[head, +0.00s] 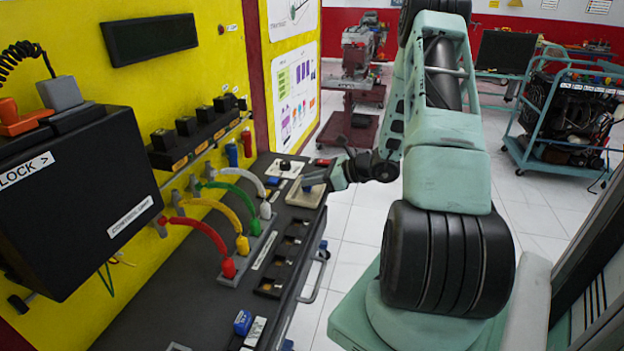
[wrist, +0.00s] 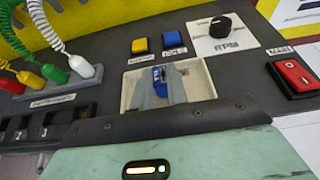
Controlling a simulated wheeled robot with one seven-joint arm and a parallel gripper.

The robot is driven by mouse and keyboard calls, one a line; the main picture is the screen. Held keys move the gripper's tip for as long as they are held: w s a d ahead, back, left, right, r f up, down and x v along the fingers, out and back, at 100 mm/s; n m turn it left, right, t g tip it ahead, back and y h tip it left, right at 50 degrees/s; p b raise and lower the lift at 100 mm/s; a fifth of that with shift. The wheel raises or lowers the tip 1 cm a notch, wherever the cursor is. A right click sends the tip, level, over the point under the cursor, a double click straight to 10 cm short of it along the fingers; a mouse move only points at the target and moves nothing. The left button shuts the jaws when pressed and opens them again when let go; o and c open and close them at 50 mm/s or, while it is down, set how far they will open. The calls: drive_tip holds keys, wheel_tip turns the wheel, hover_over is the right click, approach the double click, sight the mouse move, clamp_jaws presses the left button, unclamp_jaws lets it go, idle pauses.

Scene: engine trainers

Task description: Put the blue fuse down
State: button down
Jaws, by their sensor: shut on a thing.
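The blue fuse (wrist: 159,86) shows in the wrist view as a small blue piece between my gripper's grey fingers. My gripper (wrist: 160,90) is shut on it, over the shallow cream tray (wrist: 203,78) in the dark bench top. In the head view my gripper (head: 314,181) is low over the same tray (head: 303,197). The fuse is hidden in the head view. I cannot tell whether the fuse touches the tray floor.
Behind the tray are a yellow button (wrist: 139,46), a blue button (wrist: 170,43) and an RPM knob (wrist: 220,26). A red MAIN switch (wrist: 293,75) stands to the right. Coloured cable plugs (head: 242,245) and dark slots (head: 270,287) lie nearer. A blue block (head: 243,322) sits at the front.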

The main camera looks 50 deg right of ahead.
drive_tip(key=shift+f, duration=0.2)
drive_tip(key=c, duration=1.4)
unclamp_jaws()
drive_tip(key=shift+r, duration=0.1)
drive_tip(key=shift+r, duration=0.1)
